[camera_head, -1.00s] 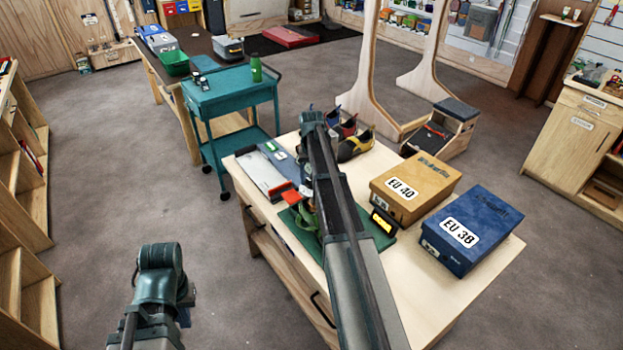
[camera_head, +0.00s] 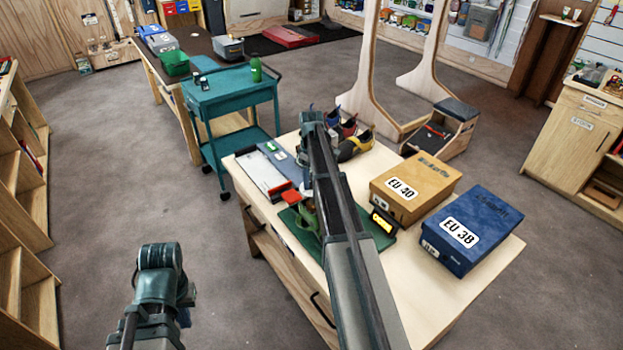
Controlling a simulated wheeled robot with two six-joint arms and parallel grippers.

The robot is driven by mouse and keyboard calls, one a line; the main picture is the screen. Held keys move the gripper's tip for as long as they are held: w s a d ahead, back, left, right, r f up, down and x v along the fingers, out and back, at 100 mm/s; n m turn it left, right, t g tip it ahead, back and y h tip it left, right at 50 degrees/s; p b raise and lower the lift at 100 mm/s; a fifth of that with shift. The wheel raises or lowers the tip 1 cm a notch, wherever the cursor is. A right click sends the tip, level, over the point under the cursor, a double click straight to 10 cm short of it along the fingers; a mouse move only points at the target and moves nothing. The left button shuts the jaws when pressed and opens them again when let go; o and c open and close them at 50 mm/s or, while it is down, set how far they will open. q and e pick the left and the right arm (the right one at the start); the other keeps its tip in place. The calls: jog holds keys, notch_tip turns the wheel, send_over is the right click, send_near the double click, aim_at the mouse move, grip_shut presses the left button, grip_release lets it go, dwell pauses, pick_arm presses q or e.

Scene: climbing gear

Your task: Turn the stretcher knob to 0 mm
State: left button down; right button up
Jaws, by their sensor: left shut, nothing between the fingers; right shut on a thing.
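The shoe stretcher stands on a green base (camera_head: 290,228) on the wooden workbench, mostly hidden behind my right forearm. A red part (camera_head: 292,198) shows at its left. A small dark display (camera_head: 383,222) with yellow characters, too small to read surely, stands right of the arm. My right gripper (camera_head: 309,192) is down at the stretcher, shut on what appears to be its knob; fingertips and knob are largely covered by my arm. My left gripper (camera_head: 186,297) is low at the left, away from the bench, shut and empty, mostly hidden by its wrist.
An EU 40 box (camera_head: 450,184) and a blue EU 38 box (camera_head: 500,215) stand right of the stretcher. A teal cart (camera_head: 225,97) stands beyond. Floor around my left arm is clear.

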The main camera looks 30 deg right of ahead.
aim_at(311, 182)
jog(key=n, duration=0.4)
jog(key=shift+n, duration=0.3)
dwell(0.4)
jog(key=o, duration=1.4)
jog(key=shift+c, duration=0.2)
jog(key=shift+r, duration=0.1)
notch_tip(311, 182, up, 14)
jog(key=p, duration=1.4)
jog(key=shift+a+f, duration=0.1)
jog(key=shift+f, duration=0.15)
